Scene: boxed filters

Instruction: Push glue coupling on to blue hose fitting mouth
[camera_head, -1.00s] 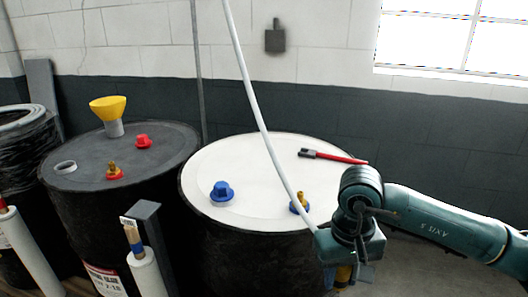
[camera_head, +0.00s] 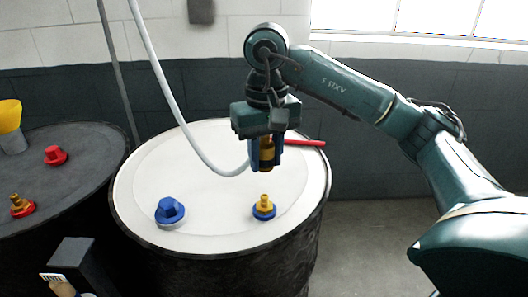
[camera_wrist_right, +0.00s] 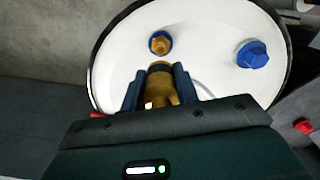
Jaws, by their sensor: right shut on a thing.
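My right gripper (camera_head: 266,163) is shut on the glue coupling (camera_head: 267,153), a brass and dark cylinder held upright above the white drum lid. A pale hose (camera_head: 186,125) runs to the gripper from the upper left. The blue hose fitting (camera_head: 263,213), with an upright brass mouth, stands on the lid just below the coupling, with a visible gap between them. In the right wrist view the coupling (camera_wrist_right: 160,85) sits between the fingers (camera_wrist_right: 158,76), and the blue fitting's brass mouth (camera_wrist_right: 160,41) shows beyond its end, apart from it. My left gripper is out of view.
A blue cap (camera_head: 170,210) stands on the white drum lid (camera_head: 215,215) left of the fitting. A red-handled tool (camera_head: 305,142) lies behind the gripper. The dark drum (camera_head: 80,160) at left bears a red cap (camera_head: 55,155), a red-based brass fitting (camera_head: 21,206) and a yellow funnel (camera_head: 9,117).

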